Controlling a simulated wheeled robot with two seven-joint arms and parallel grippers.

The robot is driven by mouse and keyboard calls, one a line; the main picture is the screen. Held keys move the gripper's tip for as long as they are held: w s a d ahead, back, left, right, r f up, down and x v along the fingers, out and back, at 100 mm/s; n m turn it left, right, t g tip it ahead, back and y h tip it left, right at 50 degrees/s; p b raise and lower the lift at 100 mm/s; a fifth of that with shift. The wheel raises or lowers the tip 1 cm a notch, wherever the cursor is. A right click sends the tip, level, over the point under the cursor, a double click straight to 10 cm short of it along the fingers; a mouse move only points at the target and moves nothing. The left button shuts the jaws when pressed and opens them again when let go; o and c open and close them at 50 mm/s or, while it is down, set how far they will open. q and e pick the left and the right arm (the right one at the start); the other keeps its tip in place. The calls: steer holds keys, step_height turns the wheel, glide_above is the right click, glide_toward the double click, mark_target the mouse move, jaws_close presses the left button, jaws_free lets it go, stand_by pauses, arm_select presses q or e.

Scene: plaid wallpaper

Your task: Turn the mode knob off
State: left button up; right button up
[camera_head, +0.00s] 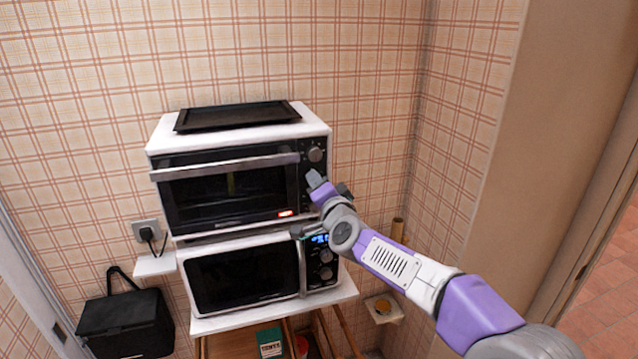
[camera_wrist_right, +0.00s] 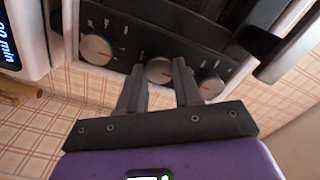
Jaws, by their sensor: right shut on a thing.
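The upper oven (camera_head: 240,190) has a dark control panel with three silver knobs. In the right wrist view they are a left knob (camera_wrist_right: 95,48), a middle knob (camera_wrist_right: 159,71) and a right knob (camera_wrist_right: 210,87), each with a red pointer mark. My right gripper (camera_wrist_right: 158,80) is shut on the middle knob, one finger on each side. In the head view my right gripper (camera_head: 313,179) is at the panel and hides part of it; the top knob (camera_head: 315,154) shows above it. The panel symbols are too small to read. My left gripper is not in view.
A microwave (camera_head: 245,275) with a lit blue display stands below the oven on a white shelf. A black tray (camera_head: 235,115) lies on the oven. The oven handle (camera_head: 225,167) juts out beside the panel.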

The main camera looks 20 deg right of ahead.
steer(key=shift+r+n, duration=0.1)
steer(key=shift+n, duration=0.2)
steer(key=o, duration=1)
steer(key=shift+o, duration=0.2)
steer(key=s, duration=0.7)
steer(key=shift+s+d, duration=0.15)
steer(key=shift+s, duration=0.15)
